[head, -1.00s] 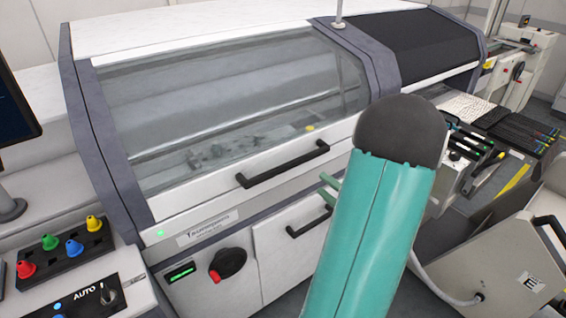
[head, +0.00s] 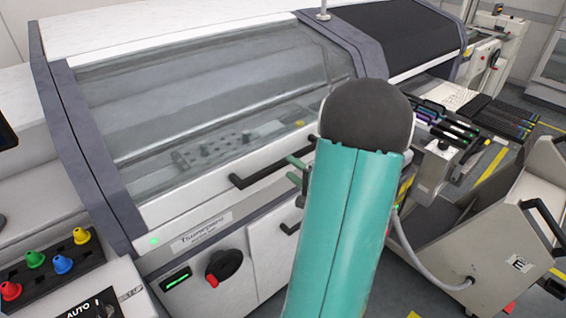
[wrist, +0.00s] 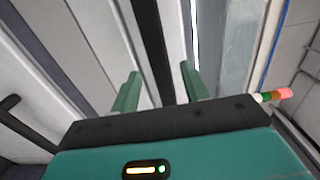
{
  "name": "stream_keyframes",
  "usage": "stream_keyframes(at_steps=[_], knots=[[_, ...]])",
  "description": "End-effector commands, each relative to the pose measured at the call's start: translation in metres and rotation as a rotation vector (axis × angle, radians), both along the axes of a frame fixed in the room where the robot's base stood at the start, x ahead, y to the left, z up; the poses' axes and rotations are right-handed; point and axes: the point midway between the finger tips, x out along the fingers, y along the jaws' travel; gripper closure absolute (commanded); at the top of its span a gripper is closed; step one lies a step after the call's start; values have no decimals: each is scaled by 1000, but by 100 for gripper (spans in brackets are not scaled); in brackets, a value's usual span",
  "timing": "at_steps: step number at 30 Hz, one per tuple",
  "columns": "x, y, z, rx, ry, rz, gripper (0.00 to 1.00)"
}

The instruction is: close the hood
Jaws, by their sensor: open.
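The hood (head: 215,85) is a large clear window in a grey and white frame on the machine. It looks lowered, its white bottom edge close above the front panel; I cannot tell whether a thin gap remains. Its black bar handle (head: 262,172) runs along that edge, and its right end is hidden behind my arm. My gripper (head: 296,169) shows as green fingers at the handle's right part, mostly hidden by my teal arm. In the wrist view my gripper (wrist: 160,88) is open, with a black bar (wrist: 150,40), apparently the handle, running between the fingers. Contact cannot be told.
A panel with coloured knobs (head: 45,262) stands at the lower left. Below the hood is a red and black rotary switch (head: 222,267). A feeder trolley (head: 490,235) with a cable stands at the right. A second, dark hood (head: 395,35) is further back.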

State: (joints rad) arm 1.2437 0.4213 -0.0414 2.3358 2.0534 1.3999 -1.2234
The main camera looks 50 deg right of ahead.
Motion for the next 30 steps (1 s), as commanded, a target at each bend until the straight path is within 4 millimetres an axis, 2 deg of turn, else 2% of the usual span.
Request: stream_keyframes(at_steps=[3, 9, 18, 20, 25, 30], knots=[[22, -4, 0, 1, -1, 1, 55], [44, -8, 0, -1, -2, 0, 55], [47, -9, 0, 0, -1, -1, 55], [47, -9, 0, 0, -1, -1, 64], [47, -9, 0, 0, -1, -1, 98], [46, -9, 1, 0, -1, -1, 100]])
